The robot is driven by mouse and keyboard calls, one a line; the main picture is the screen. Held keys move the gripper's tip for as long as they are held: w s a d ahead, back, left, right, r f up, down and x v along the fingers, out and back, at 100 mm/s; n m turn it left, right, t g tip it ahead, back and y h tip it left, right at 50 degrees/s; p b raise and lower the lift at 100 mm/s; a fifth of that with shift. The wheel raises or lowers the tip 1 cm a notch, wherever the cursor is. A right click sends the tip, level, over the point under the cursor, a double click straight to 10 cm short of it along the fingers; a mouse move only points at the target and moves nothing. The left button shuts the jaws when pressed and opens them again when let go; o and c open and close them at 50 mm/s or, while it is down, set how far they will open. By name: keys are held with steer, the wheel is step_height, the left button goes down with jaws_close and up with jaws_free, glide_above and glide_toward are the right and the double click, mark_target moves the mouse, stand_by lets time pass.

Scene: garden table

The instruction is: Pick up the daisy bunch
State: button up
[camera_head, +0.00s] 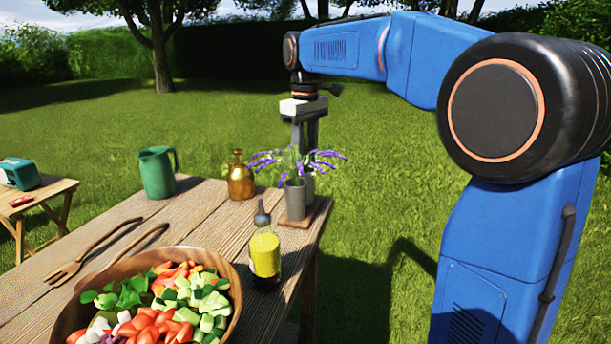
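My gripper (305,145) points straight down over the far right corner of the wooden table. Its fingertips reach the level of the flower heads, and the purple blooms partly cover them. I cannot tell whether the fingers are open or shut on a stem. A purple-flowered bunch (269,160) with thin green stems spreads from a grey vase (295,198). A second grey vessel shows partly behind that vase. I cannot make out a daisy bunch; any white blooms there are too small or hidden behind the purple flowers and my gripper.
The vases stand on a small wooden board (315,215) near the wooden table's (110,245) right edge. Lawn lies open beyond the table.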

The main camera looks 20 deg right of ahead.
steer(key=shift+c, duration=0.5)
jaws_close()
steer(key=shift+r, duration=0.1)
step_height(320, 180, up, 18)
stand_by(0.3)
